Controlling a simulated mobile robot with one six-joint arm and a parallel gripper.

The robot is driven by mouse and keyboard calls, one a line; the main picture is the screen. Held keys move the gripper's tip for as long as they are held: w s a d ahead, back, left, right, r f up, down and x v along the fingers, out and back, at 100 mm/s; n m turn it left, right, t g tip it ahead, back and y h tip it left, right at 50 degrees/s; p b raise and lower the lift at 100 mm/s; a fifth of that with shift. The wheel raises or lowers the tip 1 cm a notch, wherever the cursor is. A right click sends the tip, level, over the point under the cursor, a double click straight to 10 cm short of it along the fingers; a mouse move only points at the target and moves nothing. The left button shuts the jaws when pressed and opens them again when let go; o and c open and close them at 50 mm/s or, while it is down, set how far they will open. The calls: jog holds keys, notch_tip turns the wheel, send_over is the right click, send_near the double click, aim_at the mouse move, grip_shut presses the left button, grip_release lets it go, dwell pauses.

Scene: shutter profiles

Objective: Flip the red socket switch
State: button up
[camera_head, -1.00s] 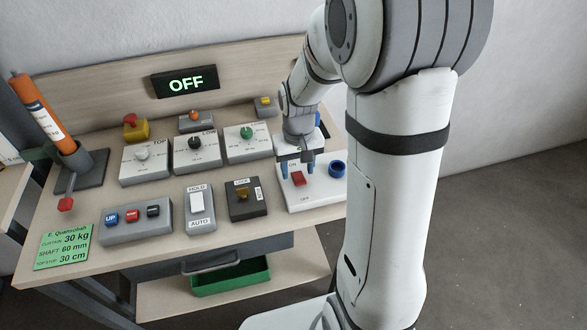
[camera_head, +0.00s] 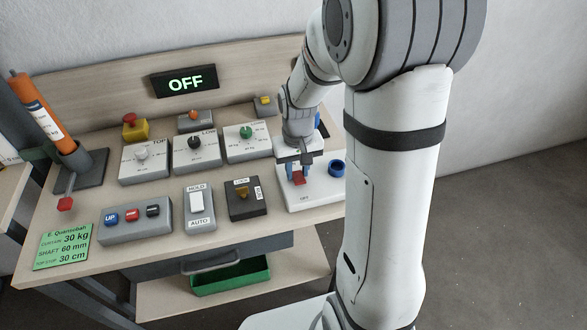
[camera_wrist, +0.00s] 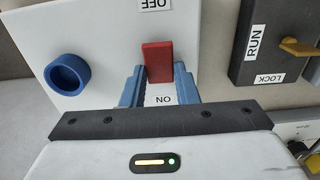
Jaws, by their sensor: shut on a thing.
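The red socket switch (camera_wrist: 158,58) is a red rocker on a white box (camera_wrist: 110,25). In the wrist view, the OFF label lies at its far end and the ON label at its near end. In the head view, the red switch (camera_head: 298,180) is partly covered by the fingers. My gripper (camera_wrist: 158,73) has its blue fingers shut on the red switch, one on each side. My gripper also shows in the head view (camera_head: 298,172), low over the white box. The black display (camera_head: 184,81) reads OFF in green letters.
A blue round socket (camera_wrist: 67,74) stands on the same white box beside the fingers. A black key-switch box (camera_head: 247,199) is close to the left in the head view. Dial boxes (camera_head: 197,156) stand behind, and a push-button box (camera_head: 135,222) is farther left.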

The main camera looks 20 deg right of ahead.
jog(key=shift+f+t+b, duration=0.2)
jog(key=shift+t+b, duration=0.2)
jog(key=shift+b, duration=0.4)
jog(key=t+b, duration=0.2)
jog(key=b, duration=0.1)
jog(key=shift+s+b, duration=0.3)
jog(key=shift+s+r+t+b, duration=0.15)
jog(key=shift+t+b, duration=0.35)
jog(key=shift+b, duration=0.35)
jog(key=shift+r, duration=0.15)
jog(key=o, duration=1)
jog(key=shift+s+r, duration=0.1)
